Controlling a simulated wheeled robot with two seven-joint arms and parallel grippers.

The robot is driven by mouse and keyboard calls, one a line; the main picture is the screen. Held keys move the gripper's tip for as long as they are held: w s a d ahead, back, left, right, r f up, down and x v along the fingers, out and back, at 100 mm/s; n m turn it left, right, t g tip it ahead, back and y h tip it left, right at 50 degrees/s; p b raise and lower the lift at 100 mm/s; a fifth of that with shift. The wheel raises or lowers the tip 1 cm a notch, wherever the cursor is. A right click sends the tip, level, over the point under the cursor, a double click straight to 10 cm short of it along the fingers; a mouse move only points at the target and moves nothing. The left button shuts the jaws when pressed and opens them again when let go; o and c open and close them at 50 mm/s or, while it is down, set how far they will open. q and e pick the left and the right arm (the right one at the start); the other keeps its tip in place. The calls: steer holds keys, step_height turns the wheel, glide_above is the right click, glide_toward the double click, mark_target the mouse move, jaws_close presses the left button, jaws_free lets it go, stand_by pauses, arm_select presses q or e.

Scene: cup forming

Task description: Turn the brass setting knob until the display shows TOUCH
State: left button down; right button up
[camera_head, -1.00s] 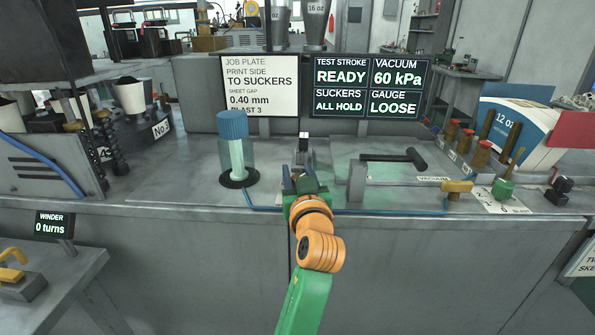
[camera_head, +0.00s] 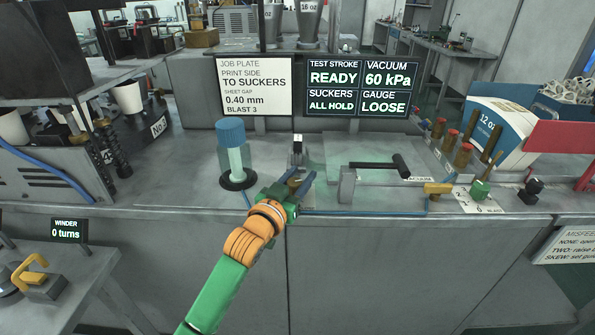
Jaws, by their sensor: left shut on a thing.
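The display (camera_head: 362,87) at the back reads READY, 60 kPa and ALL HOLD, and its gauge field reads LOOSE. My left gripper (camera_head: 300,181) is at the front edge of the grey bench, just in front of a small dark block with a pale top (camera_head: 298,148). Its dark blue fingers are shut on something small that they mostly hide. By its place this appears to be the brass setting knob, but I cannot make out its brass surface. My right gripper is not in view.
A blue-capped clear cylinder (camera_head: 231,150) stands left of the gripper. A black-handled lever (camera_head: 380,164) lies to the right, with a yellow handle (camera_head: 438,188) and a green knob (camera_head: 479,189) beyond it. The job plate (camera_head: 254,86) stands behind.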

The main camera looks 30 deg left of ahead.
mark_target(291, 190)
arm_select(q)
steer(key=shift+h, duration=0.5)
steer(key=c, duration=0.6)
jaws_free()
steer(key=shift+f, duration=0.1)
steer(key=shift+o, duration=0.9)
steer(key=shift+w+f, duration=0.15)
steer(key=shift+w, duration=0.2)
steer(key=s, duration=0.7)
steer(key=shift+s+d+b, duration=0.15)
steer(key=shift+d+b, duration=0.2)
steer(key=shift+b, duration=0.05)
